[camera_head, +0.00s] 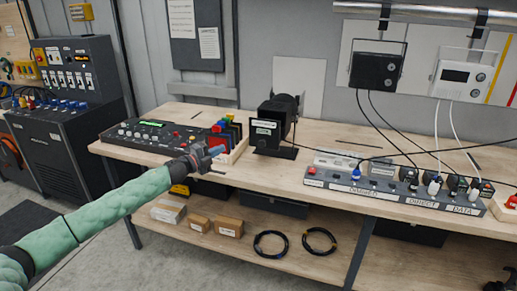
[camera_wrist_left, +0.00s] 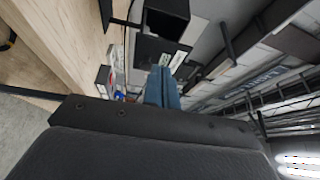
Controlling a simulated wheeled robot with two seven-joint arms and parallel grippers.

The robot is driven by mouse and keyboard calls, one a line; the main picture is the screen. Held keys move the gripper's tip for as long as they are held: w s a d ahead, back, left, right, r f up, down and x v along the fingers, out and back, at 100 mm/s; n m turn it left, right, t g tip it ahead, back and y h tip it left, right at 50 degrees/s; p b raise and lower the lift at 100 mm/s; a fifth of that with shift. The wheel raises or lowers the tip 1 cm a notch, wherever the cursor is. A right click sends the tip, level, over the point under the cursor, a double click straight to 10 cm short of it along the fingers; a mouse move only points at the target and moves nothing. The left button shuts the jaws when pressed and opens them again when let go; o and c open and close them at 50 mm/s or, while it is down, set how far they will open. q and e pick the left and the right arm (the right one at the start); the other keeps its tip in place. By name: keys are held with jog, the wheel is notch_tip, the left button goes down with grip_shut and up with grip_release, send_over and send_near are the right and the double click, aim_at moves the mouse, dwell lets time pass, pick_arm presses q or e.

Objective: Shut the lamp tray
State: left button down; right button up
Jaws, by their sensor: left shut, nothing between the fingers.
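A black lamp housing (camera_head: 268,126) with a white label and a green label stands on the bench, right of the coloured blocks. It also shows in the left wrist view (camera_wrist_left: 160,48), with a dark square recess facing me. I cannot tell which part is the lamp tray or how far it stands out. My left gripper (camera_head: 216,151) is shut and empty, in front of and left of the housing, apart from it in the head view. Its blue-grey fingers (camera_wrist_left: 162,88) point toward the housing in the left wrist view. A dark shape in the lower right corner may be my right gripper.
A control desk (camera_head: 160,132) and a wooden rack of coloured blocks lie left of the lamp. A labelled socket strip (camera_head: 385,192) with cables lies to the right. Boxes (camera_head: 229,227) and coiled cables sit on the lower shelf. Bare bench top (camera_head: 250,176) lies before the lamp.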

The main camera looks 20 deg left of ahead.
pick_arm(q)
jog(key=s+d+m+g+h, duration=0.3)
jog(key=d, duration=0.2)
jog(key=h+p, duration=0.1)
jog(key=p, duration=0.5)
send_near(264, 145)
jog(key=s+d+x, duration=0.1)
jog(key=x, duration=0.4)
jog(key=shift+w+a+r+m+g+p, duration=0.15)
jog(key=shift+w+m+g+p, duration=0.15)
jog(key=shift+w, duration=0.55)
pick_arm(e)
jog(key=s+d+f, duration=0.2)
jog(key=f, duration=0.4)
jog(key=s+d+f, duration=0.3)
jog(key=f, duration=0.3)
jog(key=shift+s+f+t+h, duration=0.25)
jog(key=shift+s+t+h, duration=0.05)
jog(key=shift+d, duration=0.1)
